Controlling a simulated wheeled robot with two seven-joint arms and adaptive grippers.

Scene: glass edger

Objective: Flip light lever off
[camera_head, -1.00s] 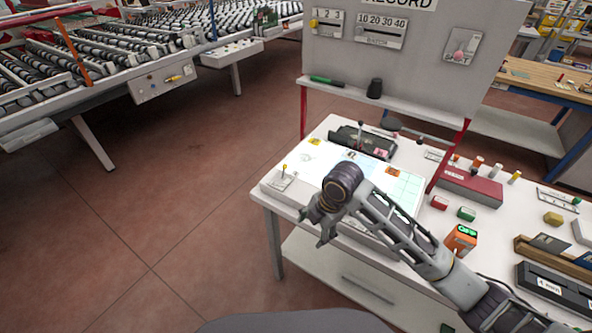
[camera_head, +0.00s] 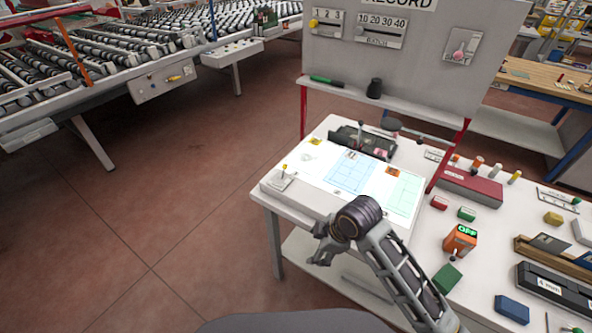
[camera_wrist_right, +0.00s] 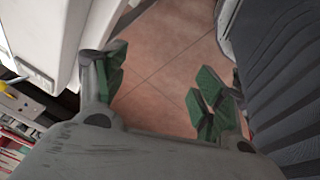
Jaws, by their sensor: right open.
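The small lever with a yellow knob (camera_head: 284,168) stands on a white plate at the left corner of the light panel (camera_head: 320,176). The panel glows white, with blue and green outlined drawings on it. My right gripper (camera_head: 316,252) is open and empty, in front of the panel's near edge, below and right of the lever in the head view. It is clearly apart from the lever. In the right wrist view my open gripper (camera_wrist_right: 160,88) has green-padded fingers with only floor between them; the lever does not show there. My left gripper is not in view.
A grey board (camera_head: 420,55) rises behind the panel. Open floor (camera_head: 150,220) lies left of the table.

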